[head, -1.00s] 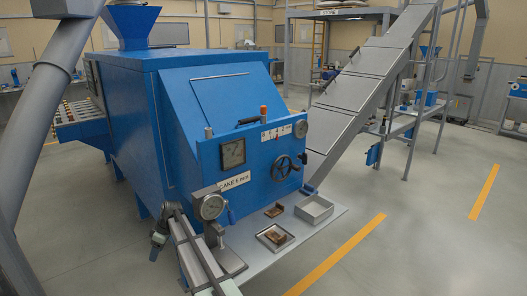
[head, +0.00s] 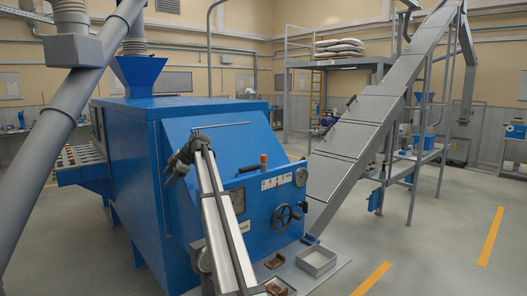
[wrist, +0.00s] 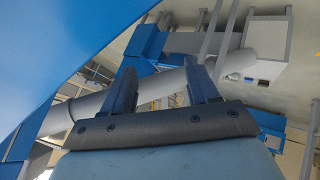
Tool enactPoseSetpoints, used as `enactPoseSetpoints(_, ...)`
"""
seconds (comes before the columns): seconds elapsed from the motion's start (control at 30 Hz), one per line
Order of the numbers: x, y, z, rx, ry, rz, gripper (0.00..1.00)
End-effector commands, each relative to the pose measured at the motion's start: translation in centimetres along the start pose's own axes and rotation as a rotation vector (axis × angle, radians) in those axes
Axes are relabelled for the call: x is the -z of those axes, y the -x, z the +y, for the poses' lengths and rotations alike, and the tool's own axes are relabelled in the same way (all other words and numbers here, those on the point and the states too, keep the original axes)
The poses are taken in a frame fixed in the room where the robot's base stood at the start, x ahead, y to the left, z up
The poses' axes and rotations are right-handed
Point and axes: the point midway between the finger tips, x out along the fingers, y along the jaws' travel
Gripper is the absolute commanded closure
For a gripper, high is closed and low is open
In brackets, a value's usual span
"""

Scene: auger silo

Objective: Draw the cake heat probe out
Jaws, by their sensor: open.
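I cannot make out for sure which fitting is the cake heat probe. The blue machine (head: 135,150) has a sloped front panel. On it are a black handle (head: 252,168) with an orange-topped knob (head: 264,158), a round gauge (head: 301,177) and a dark handwheel (head: 286,217). A round dial (head: 204,261) at the lower left is mostly hidden. My gripper (head: 176,168) is raised before the upper left of the slope. In the wrist view, its fingers (wrist: 163,82) are apart with nothing between.
A grey open tray (head: 316,262) and a small brown-filled tray (head: 280,286) sit on the shelf below the panel. A grey inclined conveyor (head: 355,140) rises at the right. A thick grey pipe (head: 55,135) slants at the left. Open floor lies at the right front.

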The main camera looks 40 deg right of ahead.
Motion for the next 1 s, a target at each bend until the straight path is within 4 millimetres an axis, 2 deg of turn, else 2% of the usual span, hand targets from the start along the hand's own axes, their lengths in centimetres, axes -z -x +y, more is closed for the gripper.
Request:
enactPoseSetpoints(0.03, -0.5, 2.1, 1.2, -0.017, 0.018, -0.004, 0.41)
enactPoseSetpoints(0.13, -1.1, 5.5, 2.8, -0.042, 0.054, -0.009, 0.41)
enactPoseSetpoints(0.17, -1.9, 6.3, 3.0, -0.035, 0.067, -0.025, 0.41)
enactPoseSetpoints(0.37, -8.1, 12.1, 2.9, 0.070, 0.147, -0.155, 0.41)
enactPoseSetpoints(0.6, -15.7, 21.9, 2.0, 0.239, 0.220, -0.302, 0.41)
enactPoseSetpoints(0.8, -20.0, 28.9, 0.6, 0.365, 0.241, -0.373, 0.41)
enactPoseSetpoints(0.93, -21.9, 32.8, -0.3, 0.433, 0.243, -0.400, 0.41)
enactPoseSetpoints(1.0, -23.3, 31.5, 0.5, 0.468, 0.240, -0.422, 0.41)
